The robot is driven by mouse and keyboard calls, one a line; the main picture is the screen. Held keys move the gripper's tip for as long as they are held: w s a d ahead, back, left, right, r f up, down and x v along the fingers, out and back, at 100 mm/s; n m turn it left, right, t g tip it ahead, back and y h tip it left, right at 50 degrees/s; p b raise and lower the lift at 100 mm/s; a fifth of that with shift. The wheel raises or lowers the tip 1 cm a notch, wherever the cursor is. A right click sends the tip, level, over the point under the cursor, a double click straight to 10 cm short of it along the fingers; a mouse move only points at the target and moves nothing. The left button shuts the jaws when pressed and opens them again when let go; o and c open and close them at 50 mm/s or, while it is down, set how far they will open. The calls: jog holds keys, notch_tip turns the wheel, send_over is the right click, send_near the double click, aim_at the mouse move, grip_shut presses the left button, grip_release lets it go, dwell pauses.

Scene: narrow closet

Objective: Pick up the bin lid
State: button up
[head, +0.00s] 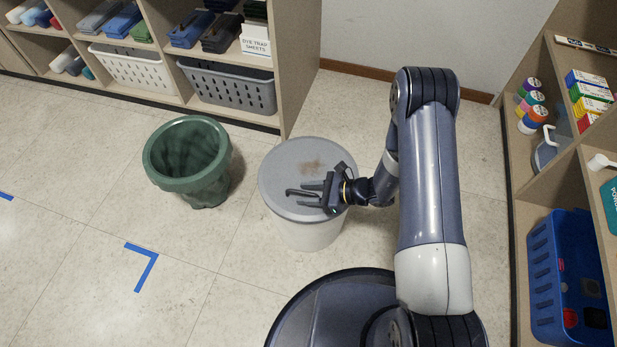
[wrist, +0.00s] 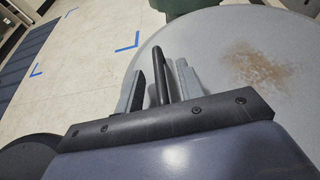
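The bin lid (head: 284,165) is a round grey disc with a brown stain, lying flat on a pale round bin (head: 305,236). It fills much of the wrist view (wrist: 220,45). A black bar, which looks like the lid's handle (head: 299,193), also shows in the wrist view (wrist: 160,70). My gripper (head: 304,197) is low over the lid's front right part. Its two grey fingers (wrist: 160,85) are apart, one on each side of the bar, with gaps showing. The bar's near end is hidden by my gripper.
A green open bin (head: 188,187) stands just left. Shelves with baskets (head: 232,88) are behind, and a shelf unit with bottles, boxes and a blue crate (head: 545,285) is at right. Blue tape (head: 148,257) marks clear floor at left.

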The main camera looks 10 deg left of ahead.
jog(key=shift+x, duration=0.95)
jog(key=shift+c, duration=0.2)
grip_shut()
